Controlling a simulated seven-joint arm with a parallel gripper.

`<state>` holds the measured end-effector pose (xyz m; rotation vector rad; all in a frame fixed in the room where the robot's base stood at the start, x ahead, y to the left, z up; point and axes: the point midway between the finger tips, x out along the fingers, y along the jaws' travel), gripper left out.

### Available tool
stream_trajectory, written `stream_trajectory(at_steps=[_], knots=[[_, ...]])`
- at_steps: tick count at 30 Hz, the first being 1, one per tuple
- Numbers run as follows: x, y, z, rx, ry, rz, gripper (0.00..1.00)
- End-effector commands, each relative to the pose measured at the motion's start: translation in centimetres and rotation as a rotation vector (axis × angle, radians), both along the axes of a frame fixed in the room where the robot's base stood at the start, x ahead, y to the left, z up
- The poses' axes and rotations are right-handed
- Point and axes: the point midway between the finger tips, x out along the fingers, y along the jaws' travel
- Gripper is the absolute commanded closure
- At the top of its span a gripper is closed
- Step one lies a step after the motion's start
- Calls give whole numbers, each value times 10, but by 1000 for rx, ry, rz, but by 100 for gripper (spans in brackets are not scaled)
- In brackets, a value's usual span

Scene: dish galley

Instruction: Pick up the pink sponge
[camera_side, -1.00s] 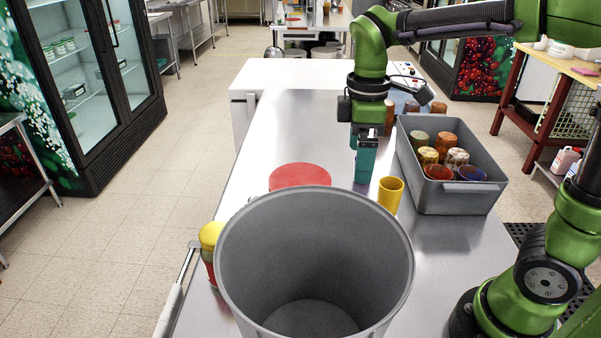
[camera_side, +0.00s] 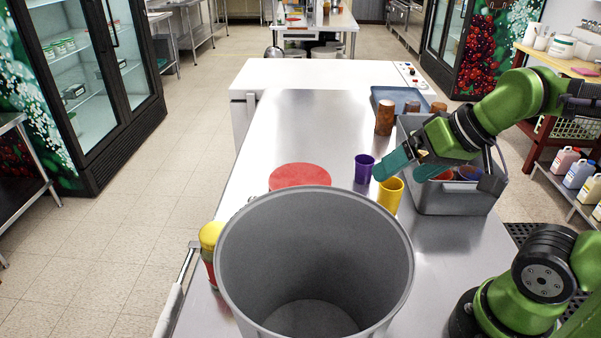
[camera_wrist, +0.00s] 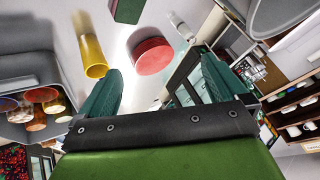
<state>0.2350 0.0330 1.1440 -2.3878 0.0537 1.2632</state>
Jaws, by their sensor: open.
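I see no pink sponge in either view. My gripper (camera_side: 401,171) is tilted, with its teal fingers pointing left, above the yellow cup and the near left edge of the grey crate. In the wrist view my gripper (camera_wrist: 160,66) has its fingers wide apart with nothing held between them. Beyond them lie a flat round red thing (camera_wrist: 152,57) and the yellow cup (camera_wrist: 94,56). The inside of the large grey bin (camera_side: 315,250) looks empty where it shows. The bin hides part of the counter.
A grey crate (camera_side: 455,203) with cups stands at right, partly behind my arm. A purple cup (camera_side: 364,168), a brown cup (camera_side: 385,117) and a blue tray (camera_side: 381,93) stand nearby. A yellow-topped jar (camera_side: 211,237) is beside the bin. A green block (camera_wrist: 127,11) shows in the wrist view.

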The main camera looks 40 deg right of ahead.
Motion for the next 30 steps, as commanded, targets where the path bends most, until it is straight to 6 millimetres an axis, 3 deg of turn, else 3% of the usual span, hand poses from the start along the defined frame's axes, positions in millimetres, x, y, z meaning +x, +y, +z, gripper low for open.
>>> stream_trajectory(at_steps=[11, 15, 22, 30], knots=[[0, -1, 1, -2, -2, 0, 1], [3, 2, -8, -3, 42, 12, 1], [39, 7, -36, -12, 279, -21, 1], [83, 6, -73, -13, 595, -322, 1]])
